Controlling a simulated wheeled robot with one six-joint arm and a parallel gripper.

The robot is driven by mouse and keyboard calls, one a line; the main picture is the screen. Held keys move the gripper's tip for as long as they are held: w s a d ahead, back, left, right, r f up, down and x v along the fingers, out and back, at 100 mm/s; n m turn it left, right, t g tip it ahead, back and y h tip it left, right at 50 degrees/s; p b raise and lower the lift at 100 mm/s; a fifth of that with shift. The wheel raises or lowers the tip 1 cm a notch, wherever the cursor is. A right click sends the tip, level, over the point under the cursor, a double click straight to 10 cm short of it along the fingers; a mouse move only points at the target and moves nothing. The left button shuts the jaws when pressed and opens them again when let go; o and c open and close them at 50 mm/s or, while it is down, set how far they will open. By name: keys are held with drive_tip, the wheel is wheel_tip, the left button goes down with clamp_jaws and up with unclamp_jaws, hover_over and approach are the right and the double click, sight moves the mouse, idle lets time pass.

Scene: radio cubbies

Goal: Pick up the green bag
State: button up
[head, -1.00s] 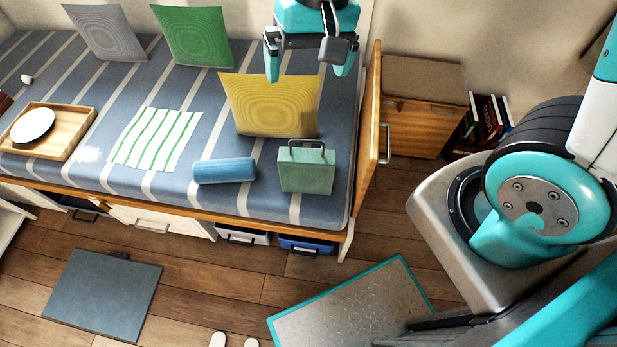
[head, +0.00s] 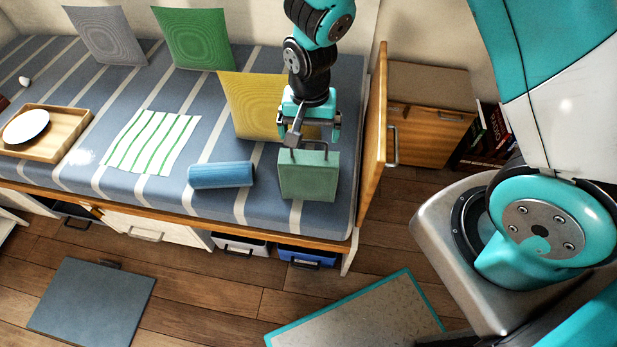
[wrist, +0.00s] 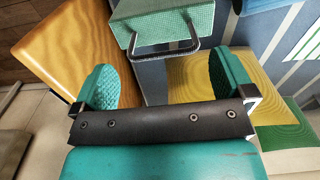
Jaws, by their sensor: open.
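The green bag (head: 309,177) stands upright on the striped bed near its front right corner, with a dark handle on top. In the wrist view the bag (wrist: 165,20) is at the top, its handle (wrist: 163,50) pointing toward my gripper. My gripper (head: 309,132) is open, just above and behind the bag in the head view. In the wrist view the teal fingers of my gripper (wrist: 165,80) are spread wide, with the handle's end ahead of the gap between them. Nothing is held.
A wooden end board (head: 376,130) rises right of the bag. A blue roll (head: 221,174) lies left of it, and a yellow cushion (head: 252,105) leans behind. A wooden tray (head: 70,143) with a white plate (head: 26,127) and a striped cloth (head: 152,142) lie farther left.

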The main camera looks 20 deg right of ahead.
hover_over(309, 171)
drive_tip(key=w+d, duration=0.1)
drive_tip(key=w, duration=0.1)
wheel_tip(309, 171, down, 5)
drive_tip(key=shift+w+f+b, duration=0.15)
drive_tip(key=shift+f+b, duration=0.05)
drive_tip(key=shift+b, duration=0.15)
drive_tip(key=c, duration=1)
